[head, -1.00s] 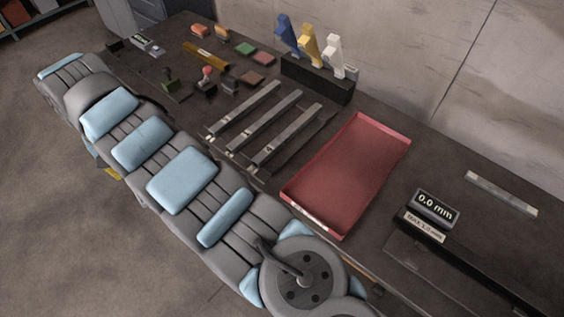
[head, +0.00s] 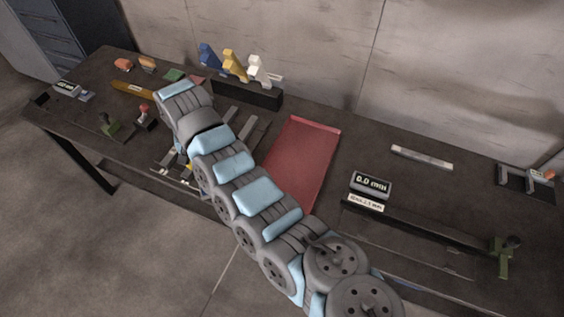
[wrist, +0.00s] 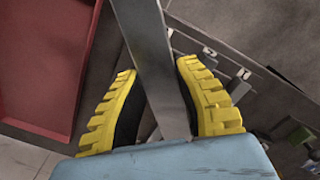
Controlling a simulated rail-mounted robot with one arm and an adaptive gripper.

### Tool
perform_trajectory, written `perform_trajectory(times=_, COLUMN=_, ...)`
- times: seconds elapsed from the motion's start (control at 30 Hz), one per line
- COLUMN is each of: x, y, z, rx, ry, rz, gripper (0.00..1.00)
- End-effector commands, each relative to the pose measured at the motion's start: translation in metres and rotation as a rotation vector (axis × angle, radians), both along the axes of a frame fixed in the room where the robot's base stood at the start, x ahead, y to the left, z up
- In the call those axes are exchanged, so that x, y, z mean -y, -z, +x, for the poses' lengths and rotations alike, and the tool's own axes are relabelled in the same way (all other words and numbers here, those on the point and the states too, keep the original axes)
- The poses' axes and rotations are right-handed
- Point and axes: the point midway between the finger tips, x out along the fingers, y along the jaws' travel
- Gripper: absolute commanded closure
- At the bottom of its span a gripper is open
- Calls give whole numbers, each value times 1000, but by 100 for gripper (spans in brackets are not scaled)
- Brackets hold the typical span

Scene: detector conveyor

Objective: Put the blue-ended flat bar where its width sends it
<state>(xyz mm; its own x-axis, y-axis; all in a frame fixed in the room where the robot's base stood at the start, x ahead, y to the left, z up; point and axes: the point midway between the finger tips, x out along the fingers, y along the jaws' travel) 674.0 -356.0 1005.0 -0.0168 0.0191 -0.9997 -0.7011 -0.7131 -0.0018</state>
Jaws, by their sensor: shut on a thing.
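My gripper (wrist: 156,75), with yellow ribbed fingers, is shut on a flat grey metal bar (wrist: 143,30) in the wrist view. The bar runs from the top edge down between the fingers. No blue end shows on it, so I cannot tell from its ends which bar it is. In the head view my arm reaches over the bar rack and hides the gripper and much of the rack. Parts of grey bars (head: 244,131) show beside my arm. The red tray (head: 303,152) lies to the right, partly behind my arm, and also shows at left in the wrist view (wrist: 42,60).
A display reading 0.0 mm (head: 370,184) stands by a long dark gauge channel (head: 430,229) at right. A steel strip (head: 421,157) lies behind it. A black stand (head: 246,94) with blue, yellow and white pieces is at the back. A green clamp (head: 503,257) stands far right.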

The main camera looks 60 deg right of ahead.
Motion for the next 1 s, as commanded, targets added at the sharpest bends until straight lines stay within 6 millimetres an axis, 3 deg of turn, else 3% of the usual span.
perform_trajectory(times=0.13, x=31, y=-1, z=-34, rx=1, ry=108, rz=5, gripper=100)
perform_trajectory(times=0.5, x=82, y=9, z=-118, rx=-1, ry=346, rz=10, gripper=100)
perform_trajectory(times=1.0, x=113, y=24, z=-236, rx=-5, ry=647, rz=17, gripper=100)
